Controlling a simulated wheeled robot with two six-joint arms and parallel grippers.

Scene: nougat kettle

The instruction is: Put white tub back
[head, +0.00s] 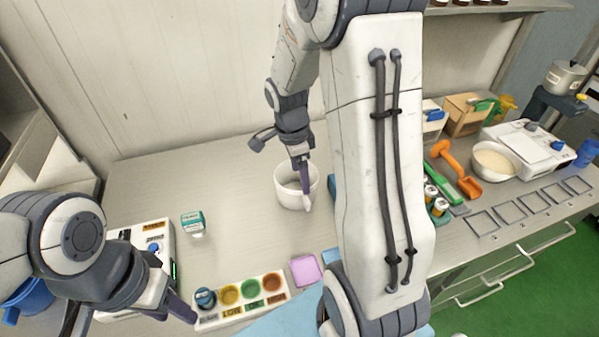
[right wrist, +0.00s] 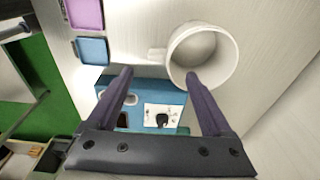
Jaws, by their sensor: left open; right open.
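The white tub (head: 288,192) stands upright on the steel counter, near the back wall. My right gripper (head: 304,182) points down at it. In the right wrist view the tub (right wrist: 230,62) has a small handle on its left side. There my right gripper (right wrist: 160,75) is open with nothing between its fingers. One fingertip overlaps the tub's near rim and the other is left of it, below the handle; I cannot tell whether either touches. My left gripper (head: 135,318) is open at the lower left, partly cut off by the frame, away from the tub.
A blue device with a knob (right wrist: 145,86) is beside the tub. A white bowl (head: 497,160) and orange scoop (head: 458,168) are right.

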